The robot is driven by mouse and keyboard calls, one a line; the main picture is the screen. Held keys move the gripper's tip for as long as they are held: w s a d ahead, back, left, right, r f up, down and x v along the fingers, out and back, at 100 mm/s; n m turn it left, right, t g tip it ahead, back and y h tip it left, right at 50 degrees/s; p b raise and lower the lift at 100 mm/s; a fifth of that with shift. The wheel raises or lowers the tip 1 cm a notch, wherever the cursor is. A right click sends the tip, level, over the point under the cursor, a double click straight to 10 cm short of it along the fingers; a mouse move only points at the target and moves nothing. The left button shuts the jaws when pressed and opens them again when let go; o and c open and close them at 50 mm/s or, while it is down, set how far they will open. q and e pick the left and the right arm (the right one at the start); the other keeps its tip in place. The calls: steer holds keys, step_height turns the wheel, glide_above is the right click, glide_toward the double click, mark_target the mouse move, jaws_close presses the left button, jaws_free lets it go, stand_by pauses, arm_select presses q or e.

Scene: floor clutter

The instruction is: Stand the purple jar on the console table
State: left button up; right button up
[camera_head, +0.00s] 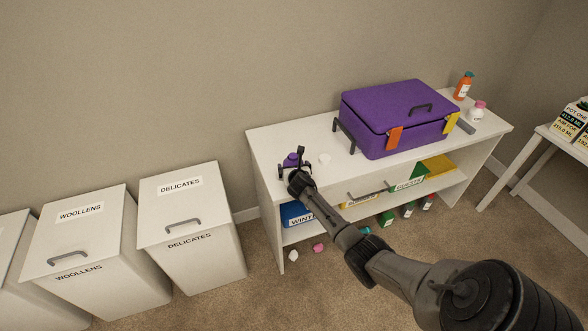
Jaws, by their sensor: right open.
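The purple jar (290,160) stands upright at the left end of the white console table (262,143). My right gripper (294,164) is at the jar, with its arm coming in from the lower right. The gripper is open and its fingers are around or close beside the jar. The wrist hides the jar's lower part, so contact with the fingers cannot be told. My left gripper is not in view.
A purple case (385,105) lies on the table, with an orange bottle (464,86) and a pink-capped white bottle (477,111) to its right. The shelf below holds labelled bins. Hampers (190,230) stand at left.

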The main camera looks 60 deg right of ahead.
steer(key=shift+r, duration=0.25)
steer(key=shift+s+a+r+p, duration=0.15)
steer(key=shift+s+a+p, duration=0.1)
steer(key=shift+p, duration=0.1)
steer(key=p+v, duration=0.3)
steer(key=v, duration=0.6)
steer(key=shift+s+a+p, duration=0.1)
steer(key=shift+p, duration=0.25)
steer(key=shift+s+a+r, duration=0.25)
steer(key=shift+s+a, duration=0.15)
steer(key=shift+a, duration=0.1)
steer(key=s+a+f+m+g+y, duration=0.1)
steer(key=s+a+f+m+y, duration=0.1)
steer(key=s+a+m, duration=0.35)
steer(key=s+a+f+m+g+y, duration=0.1)
steer(key=s+a+m, duration=0.15)
steer(key=a, duration=0.55)
steer(key=s+a+r+m+g+y, duration=0.1)
steer(key=s+a+r+m+y, duration=0.1)
steer(key=s+a+m, duration=0.6)
steer(key=s+a+r+m+g+y, duration=0.2)
steer(key=s+a+m+y, duration=0.3)
steer(key=s+a+m, duration=0.3)
steer(key=s+a, duration=0.3)
steer(key=a, duration=0.4)
steer(key=shift+a, duration=0.15)
steer(key=shift+r, duration=0.1)
